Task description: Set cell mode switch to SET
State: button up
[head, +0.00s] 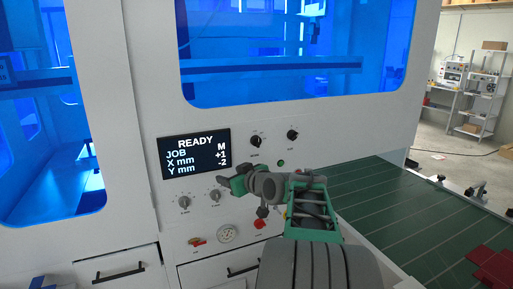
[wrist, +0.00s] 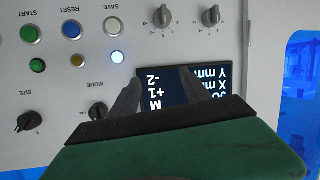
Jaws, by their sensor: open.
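The MODE switch (head: 256,141) is a small black rotary knob on the white panel, right of the display; its position markings are too small to read. In the wrist view the MODE knob (wrist: 97,111) sits just left of my left finger, partly covered by my gripper's body. My gripper (head: 224,183) is open and empty in front of the panel, below and left of the knob and not touching it. In the wrist view the fingers of my gripper (wrist: 158,88) stand apart over the display (wrist: 165,82), which appears upside down.
The display (head: 195,154) reads READY, JOB M, X mm +1, Y mm -2. The SIZE knob (head: 293,134) is right of MODE. Two more knobs (head: 184,202) are below the display. Several push buttons (wrist: 71,29) lie close by. A green conveyor (head: 400,205) extends at right.

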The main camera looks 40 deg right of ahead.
aim_at(259, 143)
jog(key=s+d+r+t+h, duration=0.1)
jog(key=s+d+r+t, duration=0.15)
jog(key=d, duration=0.35)
jog(key=s+d+r+t+h, duration=0.1)
jog(key=d+r+h, duration=0.15)
jog(key=d, duration=0.45)
jog(key=shift+m+y, duration=0.3)
jog(key=shift+y, duration=0.15)
jog(key=p+x, duration=0.1)
jog(key=x, duration=0.3)
jog(key=p+x, duration=0.1)
jog(key=x, duration=0.1)
jog(key=shift+w+a+r+p, duration=0.2)
jog(key=shift+w+r+p, duration=0.05)
jog(key=shift+r+p, duration=0.1)
jog(key=shift+w+d+f, duration=0.1)
jog(key=shift+w, duration=0.25)
grip_shut()
